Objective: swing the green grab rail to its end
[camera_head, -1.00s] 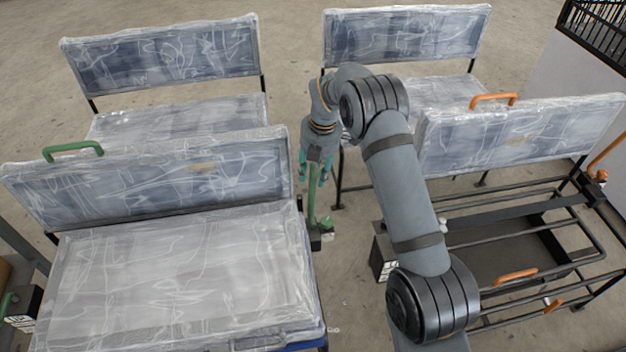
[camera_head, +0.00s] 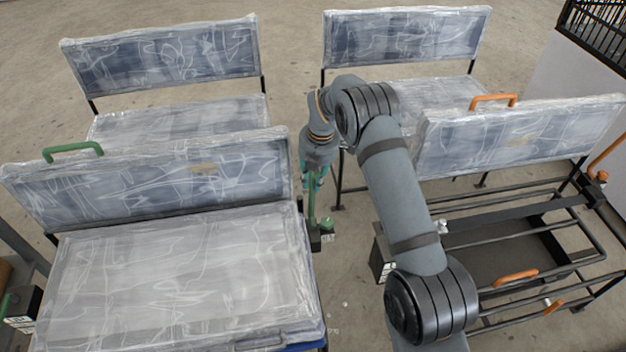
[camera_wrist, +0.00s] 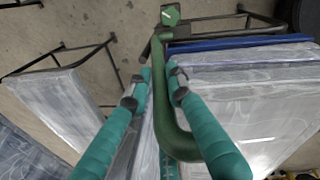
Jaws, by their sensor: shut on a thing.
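The green grab rail (camera_head: 311,205) stands at the right side of the front left seat in the head view, rising from a dark bracket (camera_head: 316,238) low on the seat's frame. In the wrist view the rail (camera_wrist: 162,100) is a bent green tube running between the fingers. My gripper (camera_head: 313,178) has teal fingers and is shut on the upper part of the rail. In the wrist view the gripper (camera_wrist: 160,82) has one finger on each side of the tube. The head view partly hides the rail's top behind the fingers.
The plastic-wrapped front left seat (camera_head: 180,275) is close on the left of the rail. A second green handle (camera_head: 72,150) sits on its backrest. An orange-handled frame (camera_head: 515,275) stands on the right. An aisle of bare floor (camera_head: 350,290) lies between them.

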